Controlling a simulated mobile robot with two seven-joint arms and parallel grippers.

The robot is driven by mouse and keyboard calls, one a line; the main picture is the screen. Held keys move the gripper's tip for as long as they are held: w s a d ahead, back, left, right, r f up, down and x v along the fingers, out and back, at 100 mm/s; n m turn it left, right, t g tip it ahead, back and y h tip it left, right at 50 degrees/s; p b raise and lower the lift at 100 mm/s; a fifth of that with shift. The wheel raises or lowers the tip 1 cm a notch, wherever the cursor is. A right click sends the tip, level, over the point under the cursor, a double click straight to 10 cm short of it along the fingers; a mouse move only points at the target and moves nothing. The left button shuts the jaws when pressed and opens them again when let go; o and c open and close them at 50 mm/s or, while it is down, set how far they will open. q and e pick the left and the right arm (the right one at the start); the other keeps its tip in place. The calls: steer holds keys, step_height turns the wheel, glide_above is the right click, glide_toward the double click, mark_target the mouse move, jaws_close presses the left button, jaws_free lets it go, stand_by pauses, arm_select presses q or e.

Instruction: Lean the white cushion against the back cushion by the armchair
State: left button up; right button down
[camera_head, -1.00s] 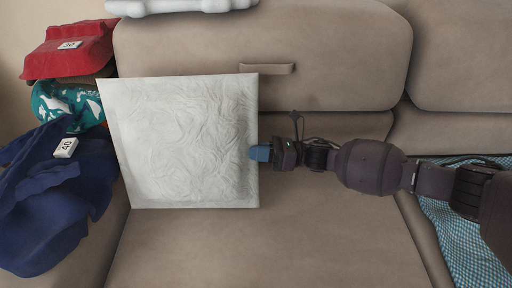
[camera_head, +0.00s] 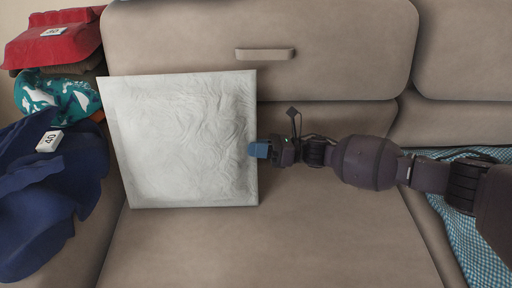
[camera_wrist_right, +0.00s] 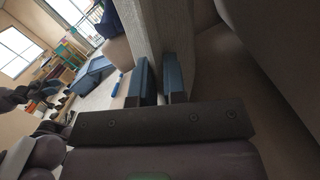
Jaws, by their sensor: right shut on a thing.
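In the right wrist view the blue fingertips (camera_wrist_right: 160,80) pinch the pale cushion edge (camera_wrist_right: 158,28). The beige back cushion (camera_head: 330,70) is behind the white cushion's upper part; I cannot tell whether they touch. The beige seat (camera_head: 290,240) lies below it. My left gripper is not in view.
Red (camera_head: 60,38), teal (camera_head: 60,97) and navy (camera_head: 45,200) cloths are piled at the left, with white number tags. A blue checked cloth (camera_head: 475,235) lies at the right under my right arm. The seat right of the cushion is clear.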

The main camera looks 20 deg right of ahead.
steer(key=c, duration=1.1)
jaws_free()
